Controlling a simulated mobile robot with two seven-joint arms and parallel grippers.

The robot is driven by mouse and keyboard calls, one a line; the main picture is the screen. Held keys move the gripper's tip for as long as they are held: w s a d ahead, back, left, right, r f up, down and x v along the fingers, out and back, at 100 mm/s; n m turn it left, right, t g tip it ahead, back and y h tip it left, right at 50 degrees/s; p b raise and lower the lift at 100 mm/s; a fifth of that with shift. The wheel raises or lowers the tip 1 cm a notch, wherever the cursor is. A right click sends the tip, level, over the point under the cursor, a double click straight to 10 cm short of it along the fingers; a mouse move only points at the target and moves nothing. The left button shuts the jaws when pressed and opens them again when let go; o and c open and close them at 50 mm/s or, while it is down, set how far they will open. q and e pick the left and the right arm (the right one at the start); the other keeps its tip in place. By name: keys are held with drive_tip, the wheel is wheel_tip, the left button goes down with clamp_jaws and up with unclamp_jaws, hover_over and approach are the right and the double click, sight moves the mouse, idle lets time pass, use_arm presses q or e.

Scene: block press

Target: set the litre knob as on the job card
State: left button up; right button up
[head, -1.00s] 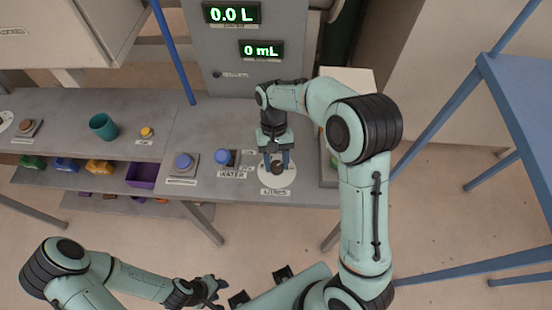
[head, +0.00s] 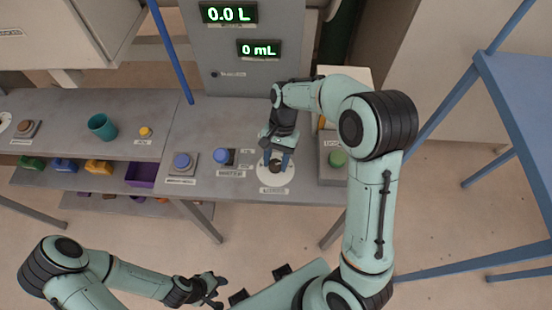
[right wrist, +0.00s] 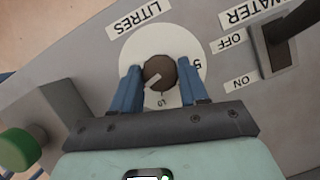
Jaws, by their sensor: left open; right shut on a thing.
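The litre knob (right wrist: 160,74) is a dark brown round knob with a pale pointer line, on a white dial (right wrist: 190,42) labelled LITRES. In the head view the knob (head: 275,164) sits near the bench's front edge. My right gripper (right wrist: 162,80) is shut on the knob, one blue finger on each side. Part of the dial's scale is hidden by the fingers. The upper display (head: 229,13) reads 0.0 L and the lower display (head: 260,49) reads 0 mL. My left gripper (head: 213,288) is open and empty, low in front of the bench. I cannot make out a job card.
The WATER switch (right wrist: 272,48), with OFF and ON labels, is beside the dial. A green button (head: 337,158) is on a box to the right.

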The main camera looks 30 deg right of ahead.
drive_tip(key=o, duration=1)
drive_tip(key=shift+o, duration=0.2)
use_arm(q)
drive_tip(key=w+r+p, duration=0.2)
drive_tip(key=r, duration=0.1)
drive_tip(key=shift+w, duration=0.25)
use_arm(e)
drive_tip(key=v, duration=1.3)
use_arm(q)
drive_tip(key=shift+f, duration=0.1)
use_arm(e)
drive_tip(key=shift+d, duration=0.15)
